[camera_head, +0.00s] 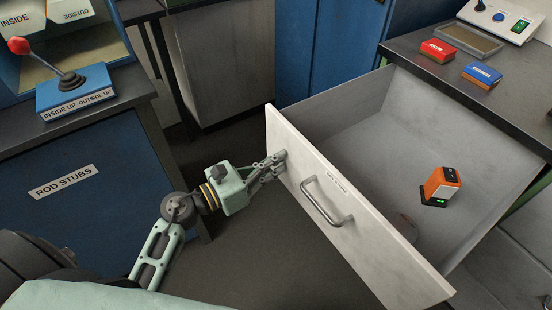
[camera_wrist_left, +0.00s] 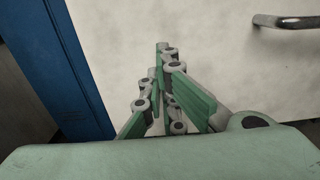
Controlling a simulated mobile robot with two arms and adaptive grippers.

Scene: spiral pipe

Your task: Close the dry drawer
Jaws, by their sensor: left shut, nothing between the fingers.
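The drawer (camera_head: 310,185) stands pulled out, with its pale front panel facing me and its inside open to view. A metal bar handle (camera_head: 326,202) is on the panel, with a small label above it that I cannot read. My left gripper (camera_head: 277,160) is shut and empty, with its fingertips at the upper left part of the panel, left of the handle. In the left wrist view the fingers (camera_wrist_left: 165,60) are in front of the panel (camera_wrist_left: 220,50), and the handle (camera_wrist_left: 290,20) is at upper right. They look to be touching it or very close. My right gripper is out of view.
An orange and black device (camera_head: 441,186) with a green light lies inside the drawer. Red (camera_head: 438,50) and blue (camera_head: 482,75) boxes sit on the counter above. A blue cabinet marked ROD STUBS (camera_head: 65,180) and a red-knobbed lever (camera_head: 40,60) are at left.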

